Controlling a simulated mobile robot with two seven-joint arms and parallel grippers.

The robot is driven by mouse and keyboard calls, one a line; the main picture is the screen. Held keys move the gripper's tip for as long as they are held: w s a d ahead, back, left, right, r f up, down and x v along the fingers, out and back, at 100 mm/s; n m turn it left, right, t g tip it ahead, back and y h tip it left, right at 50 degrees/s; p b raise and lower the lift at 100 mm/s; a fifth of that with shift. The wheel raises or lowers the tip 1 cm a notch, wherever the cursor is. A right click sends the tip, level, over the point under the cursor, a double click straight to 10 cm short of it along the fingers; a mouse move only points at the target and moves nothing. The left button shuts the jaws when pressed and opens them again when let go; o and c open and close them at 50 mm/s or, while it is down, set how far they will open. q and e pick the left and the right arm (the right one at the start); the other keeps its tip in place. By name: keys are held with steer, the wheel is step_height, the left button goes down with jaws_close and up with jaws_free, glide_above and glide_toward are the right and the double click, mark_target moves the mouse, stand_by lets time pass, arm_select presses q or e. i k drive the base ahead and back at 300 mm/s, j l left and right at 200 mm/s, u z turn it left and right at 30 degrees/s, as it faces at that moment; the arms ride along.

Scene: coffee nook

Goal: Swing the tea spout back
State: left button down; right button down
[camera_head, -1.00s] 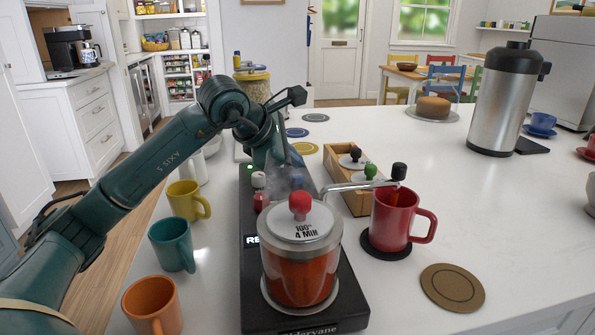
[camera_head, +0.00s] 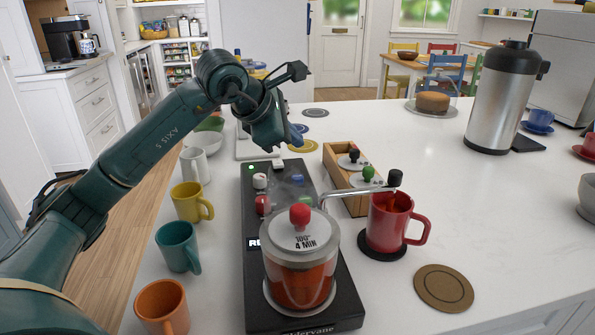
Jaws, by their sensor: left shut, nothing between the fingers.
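The glass tea brewer (camera_head: 300,275) holds red-brown tea under a lid with a red knob and a "100° 4 MIN" label. It stands on a black base (camera_head: 347,300). Its thin metal tea spout (camera_head: 352,192) points right, with a black knob (camera_head: 396,177) at its end, over the red mug (camera_head: 388,225). The mug stands on a dark round coaster. My left gripper (camera_head: 272,145) hangs above the far end of the base, behind the brewer and apart from the spout. It is shut and empty; its fingertips are hard to make out. My right gripper is out of view.
Yellow (camera_head: 190,203), teal (camera_head: 177,246) and orange (camera_head: 163,305) mugs line the counter's left side. A wooden box (camera_head: 347,180) with knobbed lids stands behind the spout. A steel airpot (camera_head: 495,100) stands at the back right. The right counter is mostly clear around a brown coaster (camera_head: 444,288).

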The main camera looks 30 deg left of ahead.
mark_target(395, 176)
steer(key=k, duration=1)
